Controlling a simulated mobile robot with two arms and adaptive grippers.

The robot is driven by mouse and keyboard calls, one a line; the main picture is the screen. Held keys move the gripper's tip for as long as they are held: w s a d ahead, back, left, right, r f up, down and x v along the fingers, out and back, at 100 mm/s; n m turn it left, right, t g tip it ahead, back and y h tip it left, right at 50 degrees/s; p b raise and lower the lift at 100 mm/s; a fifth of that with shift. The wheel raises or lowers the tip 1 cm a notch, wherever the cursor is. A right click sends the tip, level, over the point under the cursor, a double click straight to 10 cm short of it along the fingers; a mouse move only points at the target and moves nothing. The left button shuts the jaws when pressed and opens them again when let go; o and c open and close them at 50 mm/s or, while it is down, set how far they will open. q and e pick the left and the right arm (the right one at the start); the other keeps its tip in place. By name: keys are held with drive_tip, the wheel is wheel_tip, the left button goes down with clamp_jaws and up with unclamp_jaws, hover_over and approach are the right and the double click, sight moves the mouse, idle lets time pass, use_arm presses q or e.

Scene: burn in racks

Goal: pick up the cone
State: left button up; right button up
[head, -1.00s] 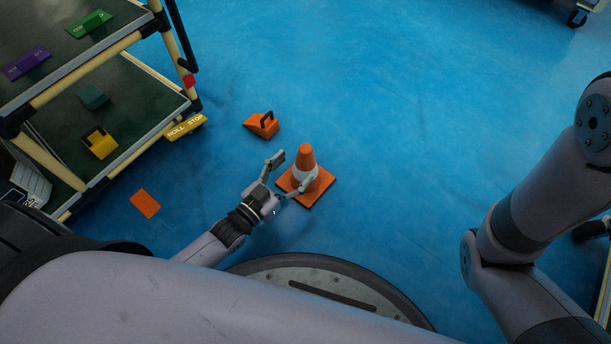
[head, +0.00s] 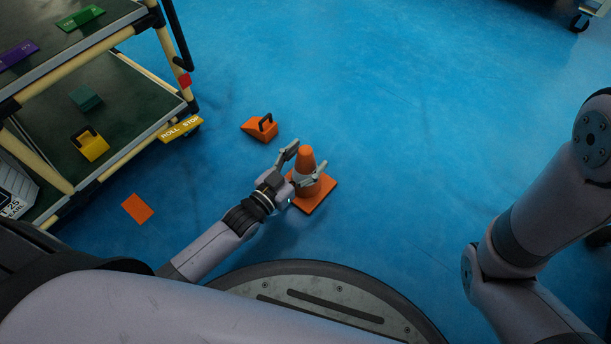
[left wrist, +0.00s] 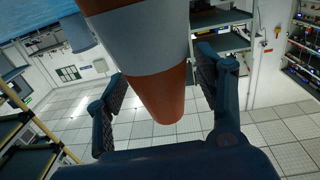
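The orange cone (head: 306,160) with a white band stands upright on its square orange base on the blue floor. My left gripper (head: 306,158) is open, with one finger on each side of the cone's upper part. In the left wrist view the cone (left wrist: 158,92) appears upside down between the two fingers (left wrist: 162,92), with narrow gaps beside both pads. Part of the white band is hidden by the near finger in the head view. My right gripper is out of view; only my right arm's links show.
An orange wedge with a black handle (head: 260,127) lies just beyond the gripper. A shelf cart (head: 140,140) with a yellow roll stop (head: 181,129) stands at left. An orange card (head: 137,208) lies near it. The floor right of the cone is clear.

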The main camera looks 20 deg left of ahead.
use_arm(q)
clamp_jaws()
idle(0.6)
